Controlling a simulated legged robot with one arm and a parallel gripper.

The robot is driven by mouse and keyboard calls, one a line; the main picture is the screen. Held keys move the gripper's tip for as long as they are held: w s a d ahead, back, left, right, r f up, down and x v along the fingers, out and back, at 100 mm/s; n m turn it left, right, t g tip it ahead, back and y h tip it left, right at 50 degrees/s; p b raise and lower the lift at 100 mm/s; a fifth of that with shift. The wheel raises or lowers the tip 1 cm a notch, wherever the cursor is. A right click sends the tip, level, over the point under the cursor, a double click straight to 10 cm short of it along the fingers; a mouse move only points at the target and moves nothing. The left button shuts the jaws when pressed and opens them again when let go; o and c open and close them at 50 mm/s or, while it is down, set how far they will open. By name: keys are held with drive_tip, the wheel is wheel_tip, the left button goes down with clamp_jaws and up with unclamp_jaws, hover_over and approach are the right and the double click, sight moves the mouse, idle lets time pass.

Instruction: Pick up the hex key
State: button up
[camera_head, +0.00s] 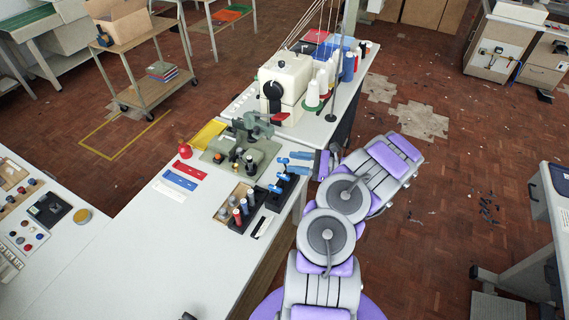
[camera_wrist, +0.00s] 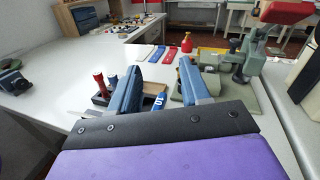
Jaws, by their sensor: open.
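I cannot make out a hex key for certain in either view. Small blue-handled tools (camera_head: 276,189) stand in a dark holder near the table's right edge; I cannot tell whether one is the hex key. My gripper (camera_head: 297,163) is at that edge, beside the tools and the green-grey fixture. In the wrist view, its two blue fingers (camera_wrist: 160,74) are spread apart with nothing held between them. A blue item with white lettering (camera_wrist: 159,101) shows in the gap, beyond the gripper's dark front edge. Part of the holder is hidden behind the left finger.
The fixture (camera_head: 240,156) and a cream sewing machine (camera_head: 285,78) with thread cones stand farther back.

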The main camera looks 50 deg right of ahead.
drive_tip(key=s+d+f+m+t+h, duration=0.2)
drive_tip(key=s+d+f+m+h, duration=0.3)
drive_tip(key=s+d+f, duration=0.35)
drive_tip(key=b, duration=0.3)
approach(284, 162)
drive_tip(key=w, duration=0.1)
drive_tip(key=w+f, duration=0.1)
drive_tip(key=w, duration=0.3)
drive_tip(key=shift+w+d+f, duration=0.1)
drive_tip(key=shift+w+f, duration=0.05)
drive_tip(key=shift+f, duration=0.15)
drive_tip(key=shift+a+r+b+x, duration=0.1)
drive_tip(key=shift+b+x, duration=0.1)
drive_tip(key=shift+x, duration=0.7)
drive_tip(key=shift+a+r+b+x, duration=0.1)
drive_tip(key=shift+b+x, duration=0.1)
drive_tip(key=shift+x, duration=0.7)
drive_tip(key=shift+a+r+b+x, duration=0.1)
drive_tip(key=shift+a+b+x, duration=0.1)
drive_tip(key=shift+x, duration=0.7)
drive_tip(key=shift+d, duration=0.1)
clamp_jaws()
